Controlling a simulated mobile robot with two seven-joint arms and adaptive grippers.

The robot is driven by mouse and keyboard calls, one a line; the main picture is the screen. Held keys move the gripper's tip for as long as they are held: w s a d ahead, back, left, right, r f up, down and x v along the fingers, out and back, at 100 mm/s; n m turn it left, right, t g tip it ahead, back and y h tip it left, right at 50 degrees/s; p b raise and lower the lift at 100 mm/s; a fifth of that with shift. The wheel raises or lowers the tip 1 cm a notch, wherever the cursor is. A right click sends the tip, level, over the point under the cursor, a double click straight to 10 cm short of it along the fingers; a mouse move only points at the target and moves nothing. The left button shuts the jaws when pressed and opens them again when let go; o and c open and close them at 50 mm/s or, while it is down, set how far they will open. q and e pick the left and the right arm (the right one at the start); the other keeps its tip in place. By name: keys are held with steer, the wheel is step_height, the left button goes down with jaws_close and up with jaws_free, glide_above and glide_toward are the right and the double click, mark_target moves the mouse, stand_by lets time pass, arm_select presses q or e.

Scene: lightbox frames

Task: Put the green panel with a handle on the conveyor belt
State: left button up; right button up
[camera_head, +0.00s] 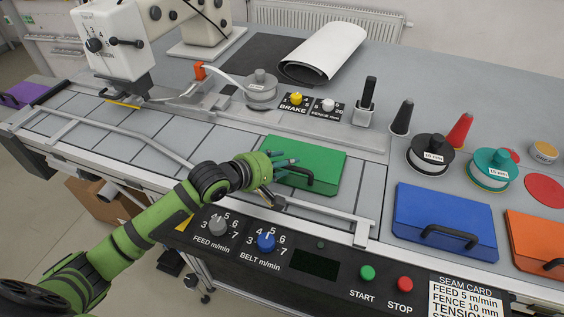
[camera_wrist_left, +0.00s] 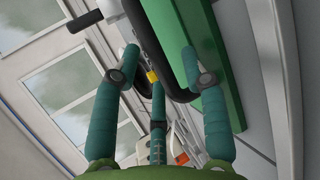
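The green panel (camera_head: 322,158) lies flat on the grey slatted conveyor belt (camera_head: 205,133), near its right part. Its black handle (camera_head: 306,177) is on the side toward me. My left gripper (camera_head: 286,163) is at the panel's left front, with its teal fingers over the panel around the handle. In the left wrist view the fingertips (camera_wrist_left: 160,58) are spread, with the dark handle (camera_wrist_left: 172,88) between them and the green panel (camera_wrist_left: 216,70) beside the right finger. I see no finger clearly closed on the handle. My right gripper is in neither view.
A blue panel (camera_head: 445,215) and an orange panel (camera_head: 535,236) lie to the right. A metal guide rail (camera_head: 318,213) runs along the belt's front, above the knob panel. The belt's left part is clear.

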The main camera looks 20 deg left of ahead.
arm_select(q)
steer(key=b+v, duration=0.1)
steer(key=v, duration=1.1)
steer(key=shift+w+r, duration=0.1)
stand_by(1.4)
